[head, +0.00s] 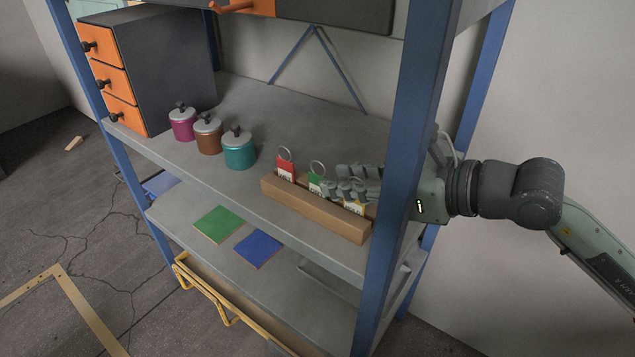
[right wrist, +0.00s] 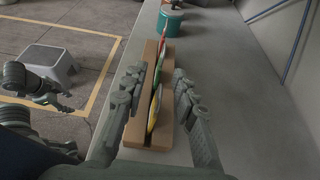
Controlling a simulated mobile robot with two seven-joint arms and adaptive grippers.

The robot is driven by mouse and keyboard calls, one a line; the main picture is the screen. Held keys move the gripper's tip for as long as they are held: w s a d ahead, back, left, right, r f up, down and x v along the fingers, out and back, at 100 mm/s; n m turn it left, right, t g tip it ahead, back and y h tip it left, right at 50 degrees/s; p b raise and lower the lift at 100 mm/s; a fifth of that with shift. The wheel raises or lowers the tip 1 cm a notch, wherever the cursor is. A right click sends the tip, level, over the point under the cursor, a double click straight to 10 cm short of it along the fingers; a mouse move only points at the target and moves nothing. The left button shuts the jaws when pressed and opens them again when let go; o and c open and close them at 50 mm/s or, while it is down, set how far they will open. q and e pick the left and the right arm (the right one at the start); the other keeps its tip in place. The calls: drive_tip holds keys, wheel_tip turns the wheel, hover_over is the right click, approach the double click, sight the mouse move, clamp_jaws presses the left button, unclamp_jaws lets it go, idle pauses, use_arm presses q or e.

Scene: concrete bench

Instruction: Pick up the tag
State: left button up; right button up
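A wooden rack (head: 320,212) near the shelf's front edge holds a red tag (head: 286,170), a green tag (head: 315,183) and a yellow tag (head: 355,208), upright in a row. The red and green ones have metal rings on top. My right gripper (head: 334,179) reaches in from the right, above the rack. In the right wrist view its fingers (right wrist: 156,78) are spread on either side of the row, with the yellow tag (right wrist: 154,108) and green tag (right wrist: 158,74) between them, untouched. In the head view the fingers partly cover the yellow tag. My left gripper (right wrist: 50,98) shows small in the wrist view.
Magenta (head: 182,125), brown (head: 208,136) and teal (head: 239,150) lidded jars stand left of the rack. A blue post (head: 407,130) rises in front of my right gripper. A drawer cabinet (head: 165,65) stands at the left. The shelf behind the rack is clear.

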sight(318, 174)
drive_tip(key=x, duration=0.5)
drive_tip(key=shift+w+a+f+p, duration=0.15)
drive_tip(key=shift+a+p, duration=0.1)
drive_tip(key=shift+p, duration=0.1)
use_arm(q)
drive_tip(key=shift+s+f, duration=0.1)
drive_tip(key=shift+f, duration=0.65)
use_arm(e)
drive_tip(key=shift+c, duration=0.3)
clamp_jaws()
